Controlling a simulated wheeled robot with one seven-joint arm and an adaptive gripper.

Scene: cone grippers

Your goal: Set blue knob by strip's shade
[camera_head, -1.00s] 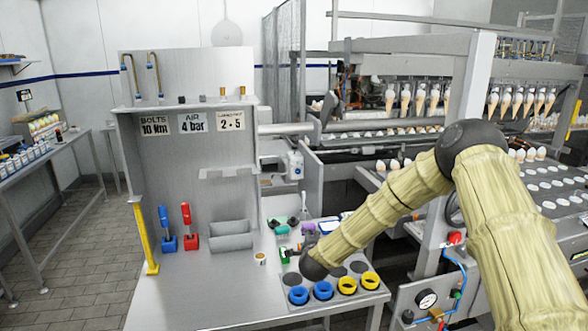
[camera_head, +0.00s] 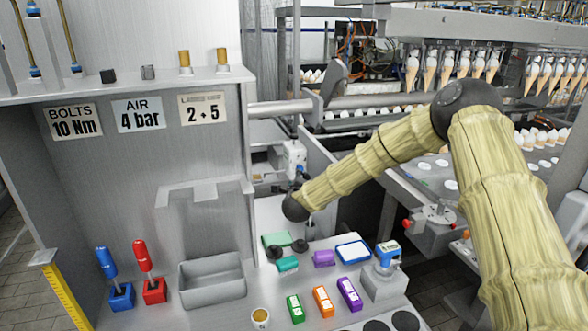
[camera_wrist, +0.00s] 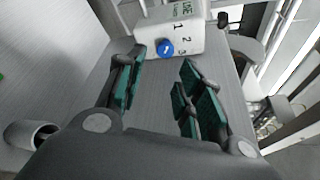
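The blue knob (camera_wrist: 166,47) is round with a white pointer mark. It sits on the face of a white box (camera_wrist: 185,30) printed with a partly readable word and the numbers 1, 2 and 3. A white box, probably the same one, stands behind the bench in the head view (camera_head: 293,158). My gripper (camera_wrist: 163,62) is open, with teal pads apart and nothing between them. The knob lies ahead of the fingertips, apart from them. In the head view my wrist hides most of the gripper. I cannot make out a strip for certain.
The bench holds a grey bin (camera_head: 212,282), red (camera_head: 155,290) and blue (camera_head: 121,296) levers, a small cup (camera_head: 260,317), and green (camera_head: 295,308), orange (camera_head: 323,301) and purple (camera_head: 349,293) blocks. A cone machine (camera_head: 470,60) stands behind. Signs hang on the panel.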

